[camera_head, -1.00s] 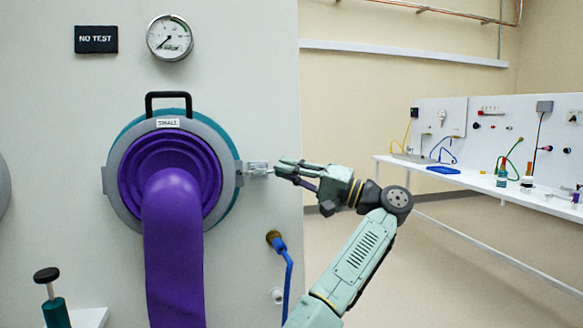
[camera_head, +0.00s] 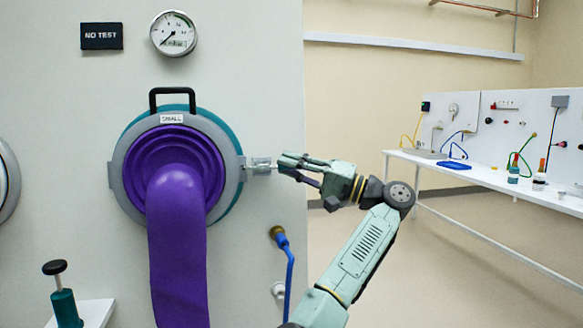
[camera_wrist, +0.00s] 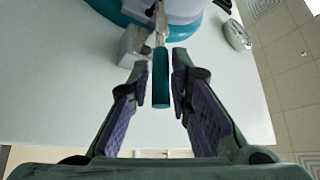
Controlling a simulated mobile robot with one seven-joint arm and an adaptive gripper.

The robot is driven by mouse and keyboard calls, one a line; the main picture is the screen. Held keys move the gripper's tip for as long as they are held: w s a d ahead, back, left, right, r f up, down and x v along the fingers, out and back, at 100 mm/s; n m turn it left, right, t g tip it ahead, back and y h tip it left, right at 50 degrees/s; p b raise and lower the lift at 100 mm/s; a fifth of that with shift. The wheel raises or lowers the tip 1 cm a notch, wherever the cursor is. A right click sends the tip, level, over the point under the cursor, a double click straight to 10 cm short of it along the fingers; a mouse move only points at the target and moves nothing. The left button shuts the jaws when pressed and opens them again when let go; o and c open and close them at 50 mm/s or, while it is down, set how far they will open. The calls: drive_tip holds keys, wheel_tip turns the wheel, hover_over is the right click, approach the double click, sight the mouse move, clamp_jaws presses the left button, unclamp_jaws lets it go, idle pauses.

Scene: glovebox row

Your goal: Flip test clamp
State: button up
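The test clamp shows as a small metal bracket (camera_head: 260,165) at the right side of the grey ring (camera_head: 117,190) around the purple glove (camera_head: 178,240). In the wrist view the clamp has a teal handle (camera_wrist: 161,80) on a metal lever, beside a grey block (camera_wrist: 133,46). My gripper (camera_head: 281,164) is at the clamp, reaching in from the right. In the wrist view my gripper (camera_wrist: 161,72) is open, with one finger on each side of the handle. A gap shows on both sides of it. In the head view the fingers hide the handle.
A black "NO TEST" sign (camera_head: 102,37) and a round gauge (camera_head: 174,33) are on the panel above. A blue hose (camera_head: 289,275) hangs below my gripper. A teal plunger (camera_head: 65,305) stands at lower left. A white bench (camera_head: 470,180) is at the right.

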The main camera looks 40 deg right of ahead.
drive_tip(key=shift+o, duration=1.2)
drive_tip(key=v, duration=1.2)
